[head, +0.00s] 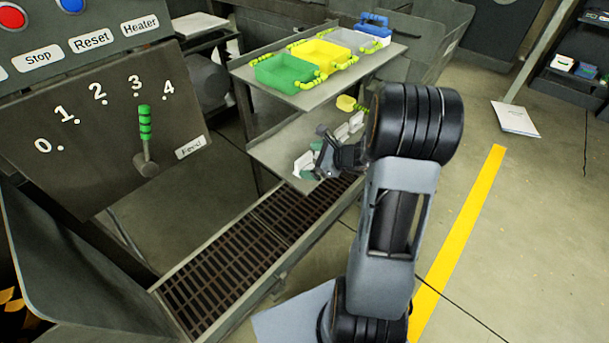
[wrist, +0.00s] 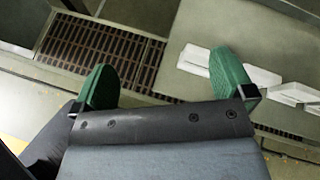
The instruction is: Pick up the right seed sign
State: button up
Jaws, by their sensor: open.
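White signs stand in a row on the lower grey shelf: one near the front end (head: 302,162), one in the middle (head: 341,132) and one further back (head: 356,121). No lettering is readable, so I cannot tell which is the seed sign. My gripper (head: 314,160) is at the shelf's front end, close to the front sign and partly covering it. In the wrist view my gripper (wrist: 165,80) is open, its green fingertips wide apart with nothing between them. A white sign (wrist: 258,73) lies just beyond the right fingertip, and others (wrist: 294,92) follow to its right.
The lower shelf (head: 270,150) also holds a yellow scoop (head: 346,103). Above it, an upper shelf (head: 308,100) carries green (head: 285,75), yellow (head: 320,54) and grey trays and a blue box (head: 374,24). A brown grate (head: 235,255) runs below. A lever panel (head: 100,130) stands at left.

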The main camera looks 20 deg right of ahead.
aim_at(306, 159)
jog(key=w+d+f+m+t+h+b, duration=0.2)
jog(key=d+f+m+t, duration=0.1)
jog(key=d+f+m, duration=0.25)
jog(key=shift+m, duration=0.25)
jog(key=x, duration=0.2)
jog(key=d+x, duration=0.1)
jog(key=x, duration=0.2)
jog(key=f+x, duration=0.1)
jog(key=x, duration=0.1)
jog(key=shift+w+d, duration=0.1)
jog(key=shift+w, duration=0.15)
jog(key=shift+b+x, duration=0.55)
jog(key=shift+x, duration=2.3)
jog(key=shift+s, duration=0.1)
jog(key=c, duration=0.6)
